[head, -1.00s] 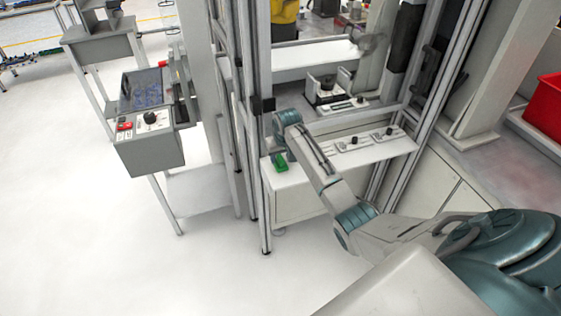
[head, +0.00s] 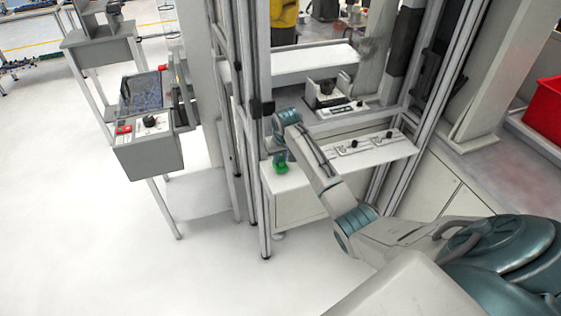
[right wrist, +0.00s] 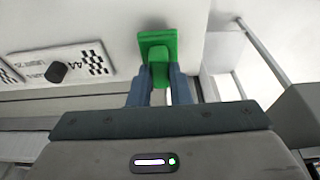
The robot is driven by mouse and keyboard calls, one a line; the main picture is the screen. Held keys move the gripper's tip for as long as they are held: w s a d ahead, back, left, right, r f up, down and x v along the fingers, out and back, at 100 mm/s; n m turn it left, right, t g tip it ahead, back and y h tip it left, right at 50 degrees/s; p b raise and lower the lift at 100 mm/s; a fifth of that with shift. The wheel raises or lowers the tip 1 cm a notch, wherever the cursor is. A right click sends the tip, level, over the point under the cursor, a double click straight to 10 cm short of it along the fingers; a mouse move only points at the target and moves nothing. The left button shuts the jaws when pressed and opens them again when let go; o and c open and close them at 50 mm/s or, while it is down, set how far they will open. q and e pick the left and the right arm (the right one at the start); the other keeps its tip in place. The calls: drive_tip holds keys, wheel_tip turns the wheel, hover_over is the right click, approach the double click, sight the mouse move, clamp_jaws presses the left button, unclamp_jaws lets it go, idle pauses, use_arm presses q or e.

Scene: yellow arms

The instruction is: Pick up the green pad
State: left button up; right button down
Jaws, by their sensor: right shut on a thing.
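The green pad (head: 281,167) is at the left end of a white shelf (head: 300,178) inside the metal frame. In the right wrist view the green pad (right wrist: 158,42) shows as a flat square plate with a raised block towards me. My right gripper (head: 280,158) reaches down to it from above. In the right wrist view the two fingers of my right gripper (right wrist: 159,80) are closed on either side of the raised block. I cannot tell whether the pad touches the shelf. My left gripper is not in view.
Metal posts (head: 262,180) stand close to the left of the pad. Small panels with black knobs (head: 352,143) line the shelf to the right. A grey control box (head: 150,152) stands further left. A red bin (head: 545,108) is at the far right.

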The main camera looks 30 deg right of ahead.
drive_tip(key=shift+r+b, duration=0.35)
drive_tip(key=shift+r, duration=0.45)
use_arm(q)
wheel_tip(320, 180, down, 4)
drive_tip(key=b, duration=0.3)
use_arm(e)
drive_tip(key=s+a+r, duration=0.1)
drive_tip(key=s+a, duration=0.2)
drive_tip(key=s, duration=0.4)
drive_tip(key=s+a+r, duration=0.1)
drive_tip(key=s+a, duration=0.2)
drive_tip(key=s, duration=0.4)
drive_tip(key=shift+s+a, duration=0.25)
drive_tip(key=shift+s, duration=0.1)
drive_tip(key=c, duration=2)
unclamp_jaws()
clamp_jaws()
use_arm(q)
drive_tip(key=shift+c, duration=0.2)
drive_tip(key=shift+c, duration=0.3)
